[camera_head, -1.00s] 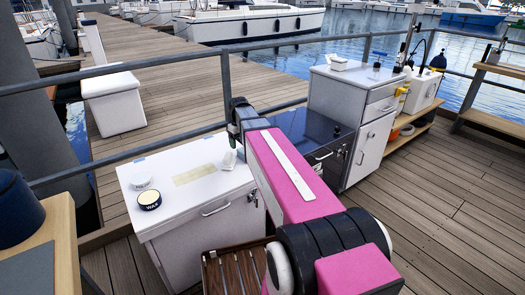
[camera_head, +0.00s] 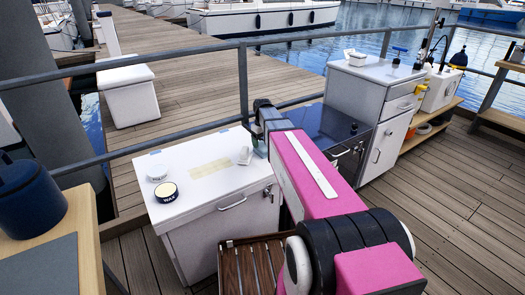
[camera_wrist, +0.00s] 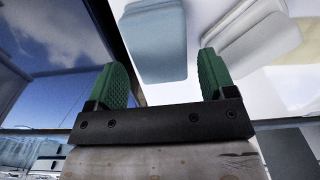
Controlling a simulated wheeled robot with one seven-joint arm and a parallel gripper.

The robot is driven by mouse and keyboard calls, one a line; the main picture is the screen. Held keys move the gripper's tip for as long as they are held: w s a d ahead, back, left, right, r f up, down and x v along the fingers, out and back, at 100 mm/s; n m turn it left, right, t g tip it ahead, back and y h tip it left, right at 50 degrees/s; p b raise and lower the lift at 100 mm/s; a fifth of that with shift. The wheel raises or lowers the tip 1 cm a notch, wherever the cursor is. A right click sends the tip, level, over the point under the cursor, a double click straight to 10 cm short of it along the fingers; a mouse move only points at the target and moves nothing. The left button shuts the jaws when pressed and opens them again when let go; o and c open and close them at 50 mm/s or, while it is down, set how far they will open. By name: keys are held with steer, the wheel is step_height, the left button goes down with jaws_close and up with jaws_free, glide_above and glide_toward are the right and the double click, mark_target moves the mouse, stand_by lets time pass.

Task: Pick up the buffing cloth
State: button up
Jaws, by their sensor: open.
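A small pale folded thing (camera_head: 246,155) lies on the white cabinet top at its right edge, beside my arm. It may be the buffing cloth, but it is too small to be sure. In the wrist view, a light blue slab (camera_wrist: 154,42) shows ahead of and between my fingers, with a white folded stack (camera_wrist: 257,36) to its right. I cannot tell which of these is the cloth. My gripper (camera_wrist: 166,80) has green fingers; they are open, with nothing held between them. In the head view my arm largely hides the gripper.
The white cabinet (camera_head: 200,188) also carries a wax tin (camera_head: 166,192), a white round tin (camera_head: 157,172) and a beige strip (camera_head: 211,168). A dark-topped unit (camera_head: 318,128) and a taller grey cabinet (camera_head: 372,78) stand to the right. A railing (camera_head: 190,58) runs behind; a slatted wooden piece (camera_head: 250,266) stands in front.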

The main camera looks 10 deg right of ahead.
mark_target(262, 146)
steer(key=shift+w+f, duration=0.1)
steer(key=shift+f, duration=1.8)
steer(key=c, duration=0.7)
steer(key=shift+r, duration=0.1)
steer(key=shift+r, duration=0.4)
step_height(262, 146, up, 3)
steer(key=shift+r, duration=0.1)
steer(key=s+a+r, duration=0.2)
steer(key=a, duration=0.1)
steer(key=s+a+r, duration=0.2)
steer(key=a, duration=0.1)
steer(key=s+a+r, duration=0.3)
steer(key=shift+a, duration=0.15)
